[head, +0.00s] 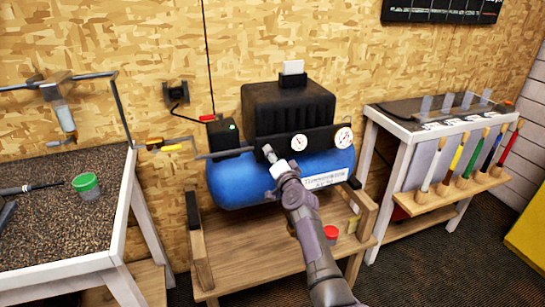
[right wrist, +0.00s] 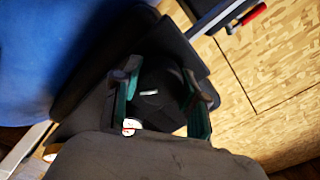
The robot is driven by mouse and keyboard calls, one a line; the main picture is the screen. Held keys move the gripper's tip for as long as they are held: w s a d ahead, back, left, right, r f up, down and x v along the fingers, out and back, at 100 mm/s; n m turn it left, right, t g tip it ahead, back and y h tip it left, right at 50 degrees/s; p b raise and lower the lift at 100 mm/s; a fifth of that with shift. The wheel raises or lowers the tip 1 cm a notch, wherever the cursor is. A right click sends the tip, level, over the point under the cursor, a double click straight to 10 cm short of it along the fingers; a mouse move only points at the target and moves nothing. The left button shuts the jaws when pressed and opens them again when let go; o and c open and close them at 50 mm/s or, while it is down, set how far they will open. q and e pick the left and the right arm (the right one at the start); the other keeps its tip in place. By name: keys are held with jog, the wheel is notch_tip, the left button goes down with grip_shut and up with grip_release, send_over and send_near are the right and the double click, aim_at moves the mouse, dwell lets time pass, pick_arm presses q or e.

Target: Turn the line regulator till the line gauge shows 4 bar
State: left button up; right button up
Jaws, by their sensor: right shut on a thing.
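The compressor has a blue tank (head: 228,183) and a black front panel with two round white gauges, one nearer my gripper (head: 299,142) and one farther right (head: 343,138). I cannot tell which is the line gauge, and the needles are too small to read. My right gripper (head: 268,153) reaches the panel's left part, left of both gauges. In the right wrist view, the black regulator knob (right wrist: 158,92) with a white mark sits between the green-padded fingers (right wrist: 163,100), which are shut on it. In the head view the knob is hidden behind my gripper. My left gripper is out of view.
The compressor stands on a wooden stand (head: 235,250). A workbench (head: 60,215) with a green-lidded jar (head: 86,186) is at left. A red-lidded jar (head: 331,233) sits below the tank, close to my arm.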

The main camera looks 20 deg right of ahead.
jog(key=o, duration=1.1)
jog(key=shift+o, duration=0.2)
jog(key=s, duration=1.2)
jog(key=shift+d, duration=0.3)
jog(key=shift+f, duration=0.15)
